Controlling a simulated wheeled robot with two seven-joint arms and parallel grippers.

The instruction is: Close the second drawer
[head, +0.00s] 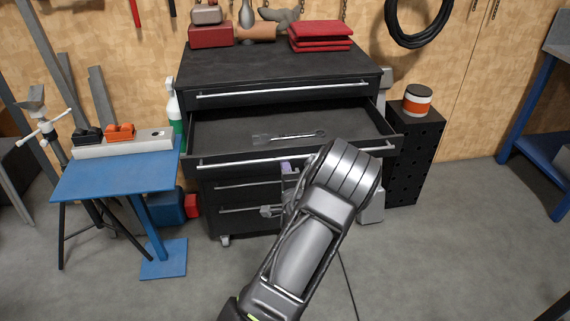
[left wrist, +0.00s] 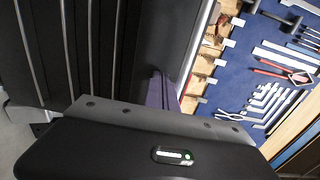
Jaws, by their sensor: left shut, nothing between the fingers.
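The dark tool cabinet (head: 280,66) stands against the wall. Its second drawer (head: 225,136) is pulled well out, with a metal wrench (head: 288,136) lying inside. A long silver handle (head: 235,162) runs along the drawer's front. My left gripper (head: 287,168) is shut and empty close to the drawer front, around handle height. My own forearm hides part of the drawer's right front. In the left wrist view the purple fingers (left wrist: 158,92) are close to a dark panel, and contact cannot be told. My right gripper is not in view.
The drawers below (head: 235,187) look shut. A blue workbench (head: 110,180) stands at the left, and a black perforated stand (head: 408,150) with an orange-banded can (head: 417,99) at the right. The front floor is clear.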

